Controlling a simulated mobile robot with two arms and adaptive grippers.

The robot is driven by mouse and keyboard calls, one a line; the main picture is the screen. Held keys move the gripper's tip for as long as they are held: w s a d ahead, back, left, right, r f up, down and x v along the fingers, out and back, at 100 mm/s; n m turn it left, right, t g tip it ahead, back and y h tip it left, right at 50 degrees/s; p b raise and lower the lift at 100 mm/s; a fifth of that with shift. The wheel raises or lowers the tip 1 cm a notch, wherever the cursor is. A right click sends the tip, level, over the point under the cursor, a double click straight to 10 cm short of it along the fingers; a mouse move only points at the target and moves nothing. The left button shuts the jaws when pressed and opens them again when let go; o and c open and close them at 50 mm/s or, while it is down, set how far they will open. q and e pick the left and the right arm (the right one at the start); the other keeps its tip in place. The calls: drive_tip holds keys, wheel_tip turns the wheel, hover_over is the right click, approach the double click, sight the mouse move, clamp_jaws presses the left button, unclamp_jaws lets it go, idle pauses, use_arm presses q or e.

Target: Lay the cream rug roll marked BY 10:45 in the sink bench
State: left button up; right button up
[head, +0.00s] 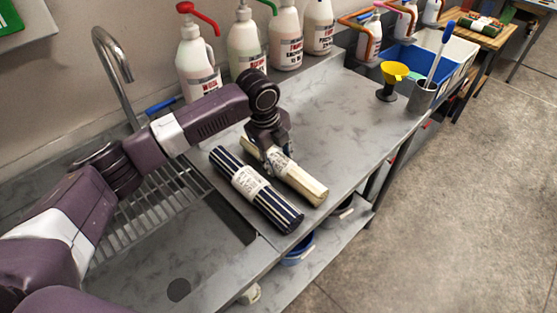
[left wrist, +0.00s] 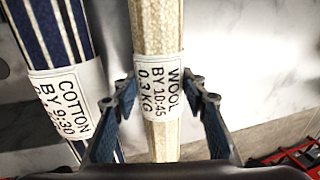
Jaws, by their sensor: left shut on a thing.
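The cream rug roll (head: 308,185) lies on the right part of the metal bench. In the left wrist view its label (left wrist: 160,88) reads WOOL, BY 10:45, 0.3 KG. My left gripper (head: 276,154) is over the roll, shut on it at the label, with one finger on each side in the left wrist view (left wrist: 160,100). The sink bench (head: 215,270) is at the lower left, with a dark round drain and a slatted rack. The gripper hides part of the roll. My right gripper is not in view.
A navy striped roll (head: 278,208), labelled COTTON BY 9:30, lies close beside the cream roll on its left. Several bottles (head: 247,42) stand along the back, and a tap (head: 112,55) rises behind the sink.

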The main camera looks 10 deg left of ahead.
use_arm(q)
drive_tip(key=o, duration=1.5)
drive_tip(key=v, duration=1.1)
drive_tip(key=shift+r, duration=0.4)
